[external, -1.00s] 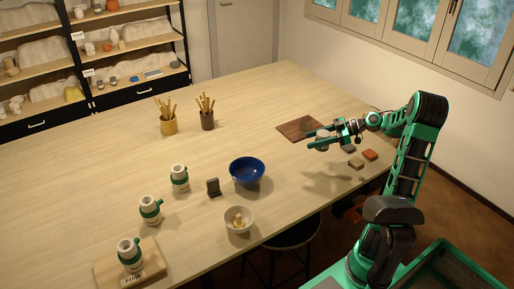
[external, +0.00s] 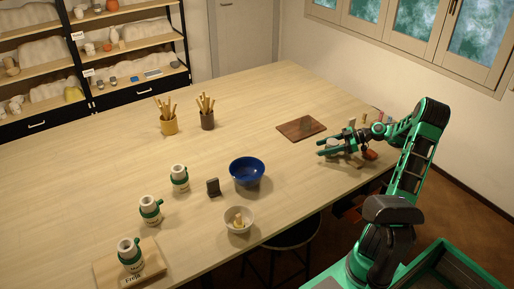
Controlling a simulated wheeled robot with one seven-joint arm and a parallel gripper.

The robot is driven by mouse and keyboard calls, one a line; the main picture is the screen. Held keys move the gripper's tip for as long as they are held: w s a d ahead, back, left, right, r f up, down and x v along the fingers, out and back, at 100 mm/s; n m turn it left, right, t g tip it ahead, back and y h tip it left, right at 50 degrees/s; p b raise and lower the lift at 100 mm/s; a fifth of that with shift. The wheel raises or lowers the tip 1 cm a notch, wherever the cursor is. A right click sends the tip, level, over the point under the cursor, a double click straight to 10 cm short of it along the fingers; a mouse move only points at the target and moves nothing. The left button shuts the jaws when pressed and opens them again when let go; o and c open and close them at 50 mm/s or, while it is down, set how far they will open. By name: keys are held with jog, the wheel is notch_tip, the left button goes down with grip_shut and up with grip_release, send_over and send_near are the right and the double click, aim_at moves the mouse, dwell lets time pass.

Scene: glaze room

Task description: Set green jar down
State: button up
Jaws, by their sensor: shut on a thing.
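My gripper (external: 331,147) is low over the right part of the table, just in front of a dark brown board. It is shut on a small jar, which I take to be the green jar. The jar is mostly hidden by the fingers, and its colour is hard to make out. I cannot tell whether its base touches the table.
The brown board (external: 302,128) lies bare behind my gripper. A blue bowl (external: 247,170), a pale bowl (external: 239,220) and several white-and-green jars (external: 150,210) stand to the left. The table (external: 250,115) is clear around the middle.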

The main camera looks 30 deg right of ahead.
jog(key=shift+f, duration=0.15)
jog(key=o, duration=1.4)
jog(key=shift+c, duration=0.2)
jog(key=shift+s+d+r, duration=0.1)
jog(key=shift+r, duration=0.1)
jog(key=v, duration=1.1)
jog(key=shift+s+d, duration=0.25)
jog(key=shift+d, duration=0.05)
